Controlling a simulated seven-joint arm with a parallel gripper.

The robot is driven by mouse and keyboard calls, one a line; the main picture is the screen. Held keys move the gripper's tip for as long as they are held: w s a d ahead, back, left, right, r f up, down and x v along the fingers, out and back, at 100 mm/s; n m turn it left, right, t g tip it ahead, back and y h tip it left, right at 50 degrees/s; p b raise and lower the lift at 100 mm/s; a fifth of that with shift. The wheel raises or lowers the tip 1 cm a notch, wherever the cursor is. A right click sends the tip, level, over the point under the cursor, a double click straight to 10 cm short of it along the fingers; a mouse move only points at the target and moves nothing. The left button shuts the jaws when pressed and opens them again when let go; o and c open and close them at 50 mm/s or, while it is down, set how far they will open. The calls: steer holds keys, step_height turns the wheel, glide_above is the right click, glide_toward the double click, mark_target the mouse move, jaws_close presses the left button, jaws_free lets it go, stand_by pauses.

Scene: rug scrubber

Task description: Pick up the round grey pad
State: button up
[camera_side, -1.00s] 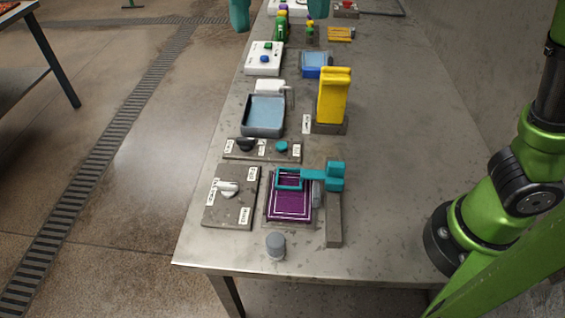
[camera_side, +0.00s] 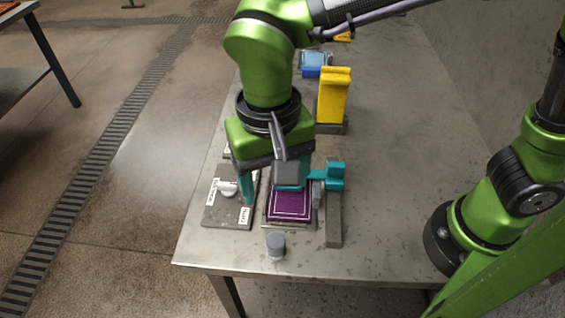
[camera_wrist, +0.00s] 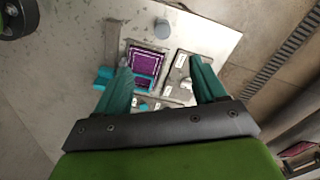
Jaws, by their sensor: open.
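The round grey pad (camera_side: 275,246) is a short grey cylinder standing near the front edge of the table. It also shows in the wrist view (camera_wrist: 162,27), near the top. My gripper (camera_side: 268,192) has teal fingers pointing down, spread apart with nothing between them. It is above the table behind the pad, over the area of the purple rug (camera_side: 289,206) and the grey switch plate (camera_side: 226,216). In the wrist view the fingertips (camera_wrist: 160,66) are apart and the pad lies beyond them. My gripper does not touch the pad.
A teal handled frame (camera_side: 330,177) lies over the rug's back end, by a grey block (camera_side: 333,222). A tall yellow object (camera_side: 334,95) stands farther back. A blue tray (camera_side: 314,64) is behind it. The table right of the block is clear.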

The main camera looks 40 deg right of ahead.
mark_target(275, 239)
step_height(275, 239, down, 14)
steer(key=shift+f, duration=0.1)
steer(key=shift+a+f, duration=0.1)
steer(key=shift+f, duration=2.5)
steer(key=shift+c, duration=0.5)
steer(key=c, duration=1.1)
steer(key=shift+r, duration=0.1)
